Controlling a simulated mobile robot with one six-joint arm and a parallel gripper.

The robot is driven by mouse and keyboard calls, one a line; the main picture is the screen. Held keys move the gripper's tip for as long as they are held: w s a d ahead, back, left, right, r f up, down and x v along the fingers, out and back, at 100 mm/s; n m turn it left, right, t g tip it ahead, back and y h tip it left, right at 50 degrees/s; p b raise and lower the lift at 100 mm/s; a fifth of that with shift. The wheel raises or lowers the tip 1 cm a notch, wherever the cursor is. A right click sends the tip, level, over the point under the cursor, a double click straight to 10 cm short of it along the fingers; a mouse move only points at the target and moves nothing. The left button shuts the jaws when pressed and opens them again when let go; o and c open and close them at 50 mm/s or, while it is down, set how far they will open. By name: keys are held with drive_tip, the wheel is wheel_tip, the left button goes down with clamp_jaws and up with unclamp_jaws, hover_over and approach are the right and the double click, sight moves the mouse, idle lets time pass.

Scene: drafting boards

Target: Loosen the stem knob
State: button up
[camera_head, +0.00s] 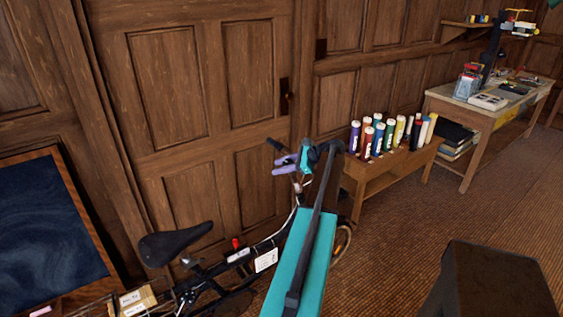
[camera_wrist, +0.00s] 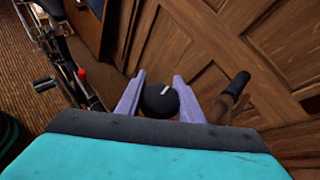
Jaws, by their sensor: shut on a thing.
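The stem knob (camera_wrist: 160,100) is a round black knob with a short white mark on its top, in the middle of the wrist view. My gripper (camera_wrist: 158,80) has its two lavender fingers on either side of the knob, shut on it. In the head view my gripper (camera_head: 287,164) is at the handlebar end of a black bicycle (camera_head: 265,248), and I cannot make out the knob there. The black handlebar grip (camera_head: 275,144) sticks out just beyond my fingers; a grip also shows at the right of the wrist view (camera_wrist: 240,84).
The bicycle stands along a wood-panelled wall (camera_head: 165,90), with its black saddle (camera_head: 177,243) at the left. A dark brown block (camera_head: 490,285) is at the lower right. Carpet between them is clear.

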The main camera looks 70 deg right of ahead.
drive_tip(key=shift+s+a+n+g+y+p, duration=0.15)
drive_tip(key=shift+n+g+y+p, duration=0.2)
drive_tip(key=shift+n+y, duration=0.35)
drive_tip(key=shift+w+a+n+g+y+p, duration=0.15)
drive_tip(key=shift+n+g+y+p, duration=0.1)
drive_tip(key=shift+n+y+p, duration=0.4)
drive_tip(key=shift+s, duration=0.1)
drive_tip(key=o, duration=1.1)
drive_tip(key=shift+a+f, duration=0.1)
drive_tip(key=shift+c, duration=0.2)
drive_tip(key=shift+s, duration=0.1)
drive_tip(key=b+v, duration=0.2)
drive_tip(key=v, duration=0.5)
drive_tip(key=b+v, duration=0.1)
drive_tip(key=v, duration=0.5)
drive_tip(key=shift+s+d+b, duration=0.25)
drive_tip(key=shift+d+b, duration=0.05)
drive_tip(key=shift+b, duration=0.1)
drive_tip(key=shift+r, duration=0.25)
